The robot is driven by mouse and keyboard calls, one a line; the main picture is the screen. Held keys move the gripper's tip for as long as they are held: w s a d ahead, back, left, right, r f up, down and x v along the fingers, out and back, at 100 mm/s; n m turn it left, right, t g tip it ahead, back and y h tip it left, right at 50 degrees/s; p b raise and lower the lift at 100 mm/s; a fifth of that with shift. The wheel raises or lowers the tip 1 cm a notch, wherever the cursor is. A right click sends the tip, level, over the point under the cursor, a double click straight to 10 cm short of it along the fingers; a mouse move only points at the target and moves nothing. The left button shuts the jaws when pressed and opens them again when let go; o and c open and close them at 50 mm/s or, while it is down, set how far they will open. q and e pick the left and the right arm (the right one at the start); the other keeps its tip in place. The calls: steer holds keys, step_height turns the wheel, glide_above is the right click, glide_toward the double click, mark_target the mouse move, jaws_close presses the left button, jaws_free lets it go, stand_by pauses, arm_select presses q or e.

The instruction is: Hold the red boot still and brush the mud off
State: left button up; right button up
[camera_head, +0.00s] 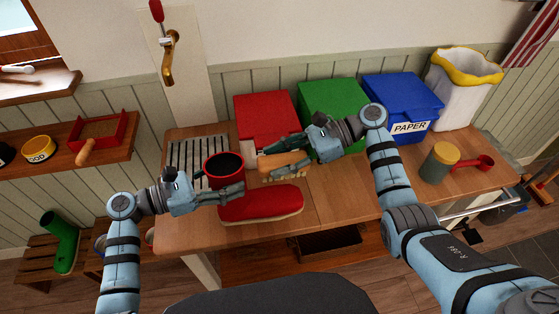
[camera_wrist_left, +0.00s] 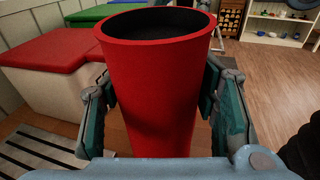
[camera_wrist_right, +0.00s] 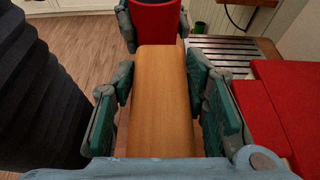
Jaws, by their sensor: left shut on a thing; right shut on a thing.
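The red boot (camera_head: 264,205) stands on the wooden table with its toe to the right and its dark shaft opening upward. My left gripper (camera_head: 232,190) is shut around its shaft; the left wrist view shows a finger on each side of the shaft (camera_wrist_left: 158,95). My right gripper (camera_head: 283,148) is shut on the wooden brush (camera_head: 280,162), whose pale bristles face down behind the boot's foot. The brush block fills the right wrist view (camera_wrist_right: 163,100), with the boot's shaft (camera_wrist_right: 155,25) beyond it. I cannot tell whether bristles touch the boot. No mud is clearly visible.
Behind stand a red bin (camera_head: 263,112), a green bin (camera_head: 330,100) and a blue PAPER bin (camera_head: 405,95). A slatted metal rack (camera_head: 190,155) lies at the table's left. A yellow-lidded jar (camera_head: 439,163) and a red scoop (camera_head: 475,164) sit at the right.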

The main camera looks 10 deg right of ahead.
arm_select(q)
steer(key=o, duration=1.6)
steer(key=shift+w+f, duration=0.1)
steer(key=shift+c, duration=0.2)
arm_select(e)
steer(key=shift+w+f, duration=0.1)
arm_select(q)
steer(key=o, duration=0.5)
steer(key=shift+c, duration=0.2)
steer(key=v, duration=0.7)
steer(key=shift+a, duration=0.3)
steer(key=shift+a, duration=0.1)
